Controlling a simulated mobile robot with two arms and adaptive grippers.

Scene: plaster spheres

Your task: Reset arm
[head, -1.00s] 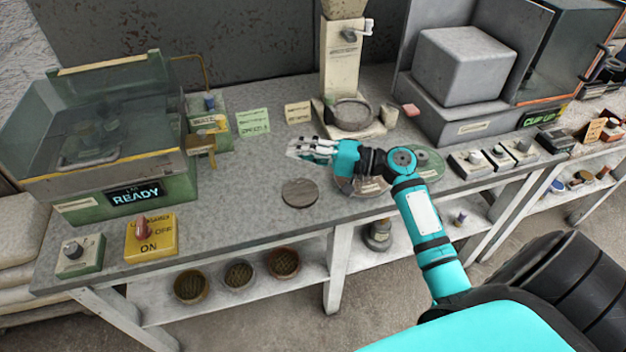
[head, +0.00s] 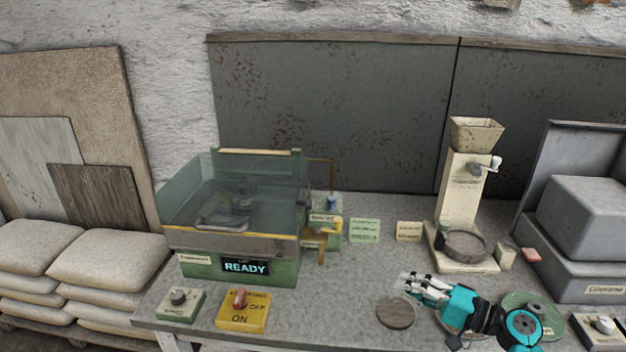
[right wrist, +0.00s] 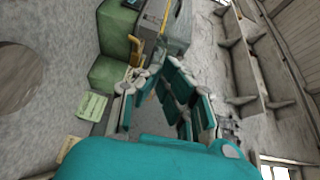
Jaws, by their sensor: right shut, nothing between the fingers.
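My right gripper (head: 424,287) is shut and empty. In the head view it is at the lower right, above the grey worktop (head: 345,290), just above and right of a round dark disc (head: 396,312). My teal right arm comes in behind it from the right. In the right wrist view the shut fingers (right wrist: 165,88) show in the middle, with a green machine beyond them. My left gripper is in neither view.
A green glass-covered machine (head: 240,245) reading READY stands at left, with a yellow ON/OFF switch box (head: 243,311) in front. A cream hopper device (head: 458,200) stands behind my gripper. A large grey block (head: 590,215) is at far right. The worktop between switch box and disc is clear.

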